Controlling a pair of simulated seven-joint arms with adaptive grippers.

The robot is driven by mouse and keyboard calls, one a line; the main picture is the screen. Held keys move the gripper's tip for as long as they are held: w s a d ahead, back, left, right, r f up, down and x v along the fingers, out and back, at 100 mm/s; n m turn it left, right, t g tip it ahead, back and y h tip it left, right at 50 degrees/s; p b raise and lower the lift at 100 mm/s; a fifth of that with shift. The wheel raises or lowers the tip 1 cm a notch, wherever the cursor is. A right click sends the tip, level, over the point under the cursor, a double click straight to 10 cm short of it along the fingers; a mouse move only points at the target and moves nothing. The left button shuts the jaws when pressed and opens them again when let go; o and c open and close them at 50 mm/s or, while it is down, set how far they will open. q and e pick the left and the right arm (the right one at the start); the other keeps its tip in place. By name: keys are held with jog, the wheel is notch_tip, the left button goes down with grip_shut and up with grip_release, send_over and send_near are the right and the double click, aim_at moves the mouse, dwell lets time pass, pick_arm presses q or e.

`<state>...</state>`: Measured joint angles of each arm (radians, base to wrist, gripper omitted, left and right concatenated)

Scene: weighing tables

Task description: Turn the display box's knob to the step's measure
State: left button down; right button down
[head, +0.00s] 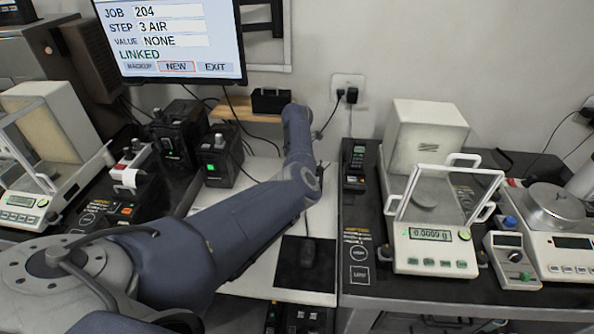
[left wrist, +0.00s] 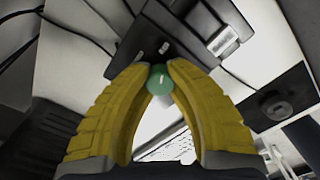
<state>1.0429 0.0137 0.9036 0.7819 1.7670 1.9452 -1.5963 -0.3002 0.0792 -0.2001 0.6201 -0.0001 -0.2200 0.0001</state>
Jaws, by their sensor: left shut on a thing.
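In the left wrist view, my left gripper (left wrist: 160,78) has its two yellow fingers shut around a round green knob (left wrist: 160,84) with a white mark. The knob stands at the edge of a dark box (left wrist: 160,35), whose face carries a small pale-framed window (left wrist: 222,41); I cannot read it. In the head view my left arm reaches to the back middle and hides the gripper and the knob. The monitor (head: 170,40) reads JOB 204, STEP 3 AIR, VALUE NONE, LINKED. My right gripper is in neither view.
A black mouse pad (head: 306,268) lies at the front. A wooden shelf (head: 232,112) holds a small black case (head: 271,101). Black boxes with green lights (head: 218,162) stand left of my arm. A balance (head: 434,251) reading about zero stands right, beside a handset (head: 355,165).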

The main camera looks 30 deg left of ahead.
pick_arm(q)
jog(key=shift+w+r, duration=0.2)
jog(key=shift+r, duration=0.1)
jog(key=c, duration=1.6)
grip_release()
jog(key=o, duration=0.5)
jog(key=shift+f, duration=0.25)
jog(key=shift+s, duration=0.1)
jog(key=shift+r, duration=0.1)
notch_tip(320, 180, up, 12)
